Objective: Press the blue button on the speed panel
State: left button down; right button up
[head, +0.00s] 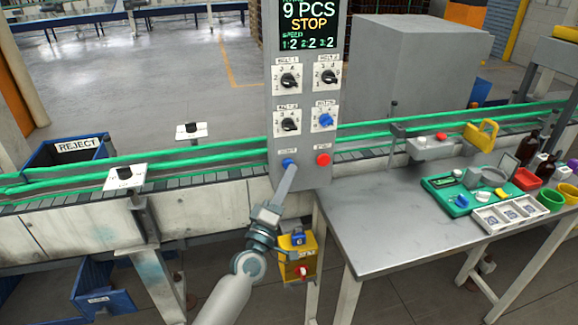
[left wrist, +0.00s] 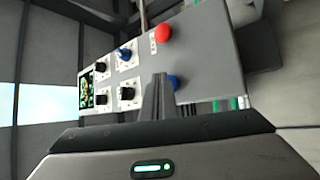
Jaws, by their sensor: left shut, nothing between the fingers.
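The speed panel (head: 304,110) is a grey upright box with a lit display reading 9 PCS STOP. Its blue button (head: 288,161) sits low on the left, beside a red button (head: 323,159). My left gripper (head: 291,169) is shut and empty, its tip right at the blue button from below. In the left wrist view the shut fingers (left wrist: 159,95) reach up to the panel face, and the blue button (left wrist: 174,82) shows just right of them, partly hidden. I cannot tell whether they touch it. My right gripper is not in view.
Black knobs (head: 289,80) and a blue knob (head: 326,120) sit above the buttons. A green-railed conveyor (head: 210,165) runs behind. A steel table (head: 375,235) at right carries a green tray (head: 437,190) and bottles. A yellow box (head: 299,265) hangs below the panel.

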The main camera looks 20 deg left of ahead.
pick_arm(q)
jog(key=shift+w+a, duration=0.25)
jog(key=shift+w, duration=0.15)
dwell(0.8)
jog(key=shift+s+d, duration=0.1)
jog(key=shift+s, duration=0.05)
jog(key=shift+s+d, duration=0.35)
jog(key=shift+s, duration=0.25)
dwell(0.4)
jog(key=shift+s+d+p, duration=0.5)
jog(key=shift+s+d, duration=0.25)
jog(key=shift+s, duration=0.3)
jog(key=shift+s+d+p, duration=0.5)
jog(key=shift+s+d, duration=0.2)
jog(key=shift+s, duration=0.35)
